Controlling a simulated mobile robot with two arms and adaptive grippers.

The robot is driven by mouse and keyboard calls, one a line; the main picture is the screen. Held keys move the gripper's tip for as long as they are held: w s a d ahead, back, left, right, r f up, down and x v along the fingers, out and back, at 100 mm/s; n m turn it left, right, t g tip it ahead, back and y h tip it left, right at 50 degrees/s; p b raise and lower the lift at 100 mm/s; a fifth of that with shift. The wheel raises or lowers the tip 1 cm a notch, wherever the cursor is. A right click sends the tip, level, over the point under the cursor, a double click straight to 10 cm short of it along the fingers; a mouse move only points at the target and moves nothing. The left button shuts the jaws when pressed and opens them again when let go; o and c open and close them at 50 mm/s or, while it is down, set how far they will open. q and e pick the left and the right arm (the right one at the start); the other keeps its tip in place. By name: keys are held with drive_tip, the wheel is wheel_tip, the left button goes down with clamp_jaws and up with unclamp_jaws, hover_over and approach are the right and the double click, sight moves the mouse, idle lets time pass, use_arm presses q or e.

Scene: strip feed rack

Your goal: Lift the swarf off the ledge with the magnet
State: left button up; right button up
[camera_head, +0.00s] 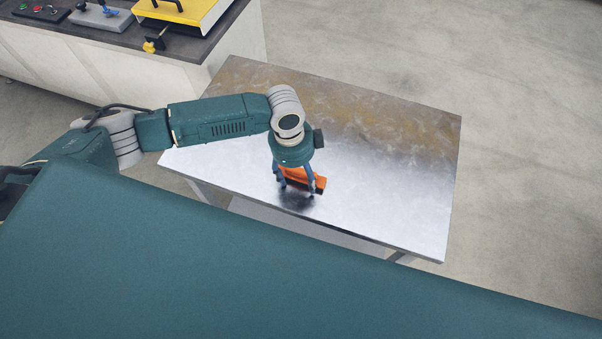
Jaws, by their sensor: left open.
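My left gripper (296,188) points down over the near part of a metal table (390,200). Its blue fingers stand apart, open, on either side of an orange block with a dark end (318,184), which may be the magnet. The gripper partly hides the block. I cannot tell whether the fingers touch it, or whether it rests on the tabletop. I cannot make out any swarf or a distinct ledge. My right gripper is not in view.
A pale workbench with a dark top (110,40) stands at the upper left. It carries a yellow box (190,12), a grey fixture (100,18) and a button panel (42,12). Most of the metal tabletop is bare, with brownish staining toward the back. Open concrete floor lies to the right.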

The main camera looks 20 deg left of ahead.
sight(300, 173)
use_arm(q)
drive_tip(key=shift+c, duration=0.5)
drive_tip(key=c, duration=1.3)
drive_tip(key=shift+w, duration=0.1)
drive_tip(key=shift+c, duration=0.7)
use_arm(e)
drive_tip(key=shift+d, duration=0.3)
use_arm(q)
drive_tip(key=shift+r, duration=0.15)
